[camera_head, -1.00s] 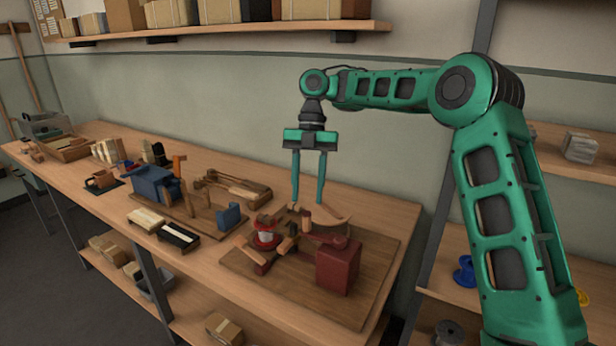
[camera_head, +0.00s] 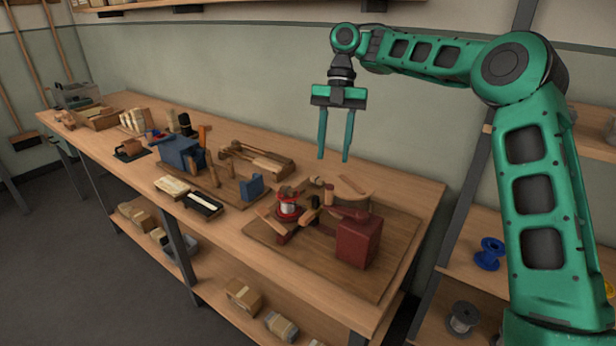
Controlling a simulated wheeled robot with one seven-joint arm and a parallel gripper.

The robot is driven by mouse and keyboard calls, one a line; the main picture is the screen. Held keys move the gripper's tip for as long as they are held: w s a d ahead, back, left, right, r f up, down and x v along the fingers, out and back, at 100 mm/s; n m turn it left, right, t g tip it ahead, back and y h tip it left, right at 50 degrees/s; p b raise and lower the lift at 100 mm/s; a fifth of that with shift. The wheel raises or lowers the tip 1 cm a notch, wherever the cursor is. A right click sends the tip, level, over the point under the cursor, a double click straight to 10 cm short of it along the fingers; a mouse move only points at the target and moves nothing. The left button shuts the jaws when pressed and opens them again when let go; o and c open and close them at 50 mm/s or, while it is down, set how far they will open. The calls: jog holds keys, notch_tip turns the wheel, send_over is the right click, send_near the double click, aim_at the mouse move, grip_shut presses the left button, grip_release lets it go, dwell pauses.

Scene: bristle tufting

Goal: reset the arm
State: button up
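My gripper (camera_head: 333,158) hangs from my green arm, fingers pointing down, in the upper middle of the head view. Its two green fingers are apart with nothing between them. The fingertips appear clear of the things below.
A blue device (camera_head: 180,152) and a wooden clamp-like tool (camera_head: 255,160) stand further left on the bench. A shelf with a blue spool (camera_head: 489,253) is at the right. Boxes (camera_head: 243,294) lie on the lower shelf. The air around my gripper is free.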

jog(key=s+d+f+n+t, duration=0.1)
jog(key=s+d+f+n, duration=0.2)
jog(key=s+d+n, duration=0.7)
jog(key=s+d+f+n+t, duration=0.2)
jog(key=s+d+n, duration=0.8)
jog(key=s, duration=0.6)
jog(key=s+d+f+n+t+h, duration=0.1)
jog(key=s+d+f+n, duration=0.3)
jog(key=s+d+n, duration=0.6)
jog(key=s+n, duration=0.3)
jog(key=shift+s+d+f, duration=0.2)
jog(key=shift+f, duration=0.1)
jog(key=shift+w+f, duration=0.25)
jog(key=shift+w, duration=0.4)
